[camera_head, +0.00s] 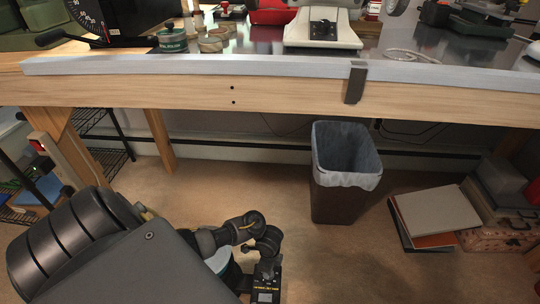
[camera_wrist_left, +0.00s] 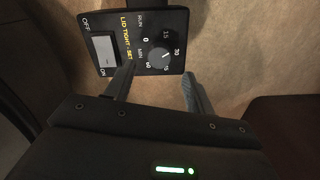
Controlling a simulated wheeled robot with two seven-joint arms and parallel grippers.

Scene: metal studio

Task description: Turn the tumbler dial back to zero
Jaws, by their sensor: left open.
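The tumbler's black control panel (camera_wrist_left: 130,45) fills the upper middle of the left wrist view. It carries a round grey dial (camera_wrist_left: 162,58) with a white mark and minute numbers around it. I cannot tell surely which number the mark points to. A white on/off switch (camera_wrist_left: 104,50) is beside it. My left gripper (camera_wrist_left: 157,72) is open, its two fingers apart, with the dial between and just beyond the fingertips. It does not appear to grip the dial. In the head view the panel (camera_head: 266,292) shows at the bottom edge, partly hidden. My right gripper is out of view.
A wooden workbench (camera_head: 270,95) spans the upper head view, with tools and tins on top. Under it stand a lined waste bin (camera_head: 333,200) and stacked boards (camera_head: 436,212). The brown floor (camera_head: 340,265) right of the panel is clear.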

